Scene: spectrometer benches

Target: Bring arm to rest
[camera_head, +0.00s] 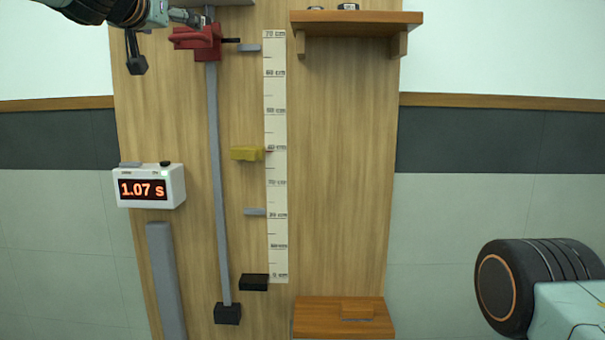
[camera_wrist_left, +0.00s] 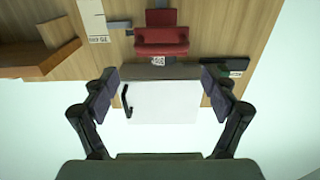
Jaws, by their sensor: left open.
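My left gripper (camera_head: 188,17) shows at the upper left of the head view, close to the red clamp block (camera_head: 203,42) at the top of the grey rail (camera_head: 217,180). In the left wrist view, my left gripper (camera_wrist_left: 160,76) is open, its two fingers wide apart. A white box (camera_wrist_left: 172,100) with a black handle appears between the fingers; whether they touch it, I cannot tell. The red block (camera_wrist_left: 161,40) is beyond it in that view. My right gripper is out of view.
A wooden board carries a ruler strip (camera_head: 275,200), a yellow block (camera_head: 246,153) and a timer (camera_head: 149,187) reading 1.07 s. A wooden shelf (camera_head: 356,20) juts out at upper right. A wooden ledge (camera_head: 343,322) lies below.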

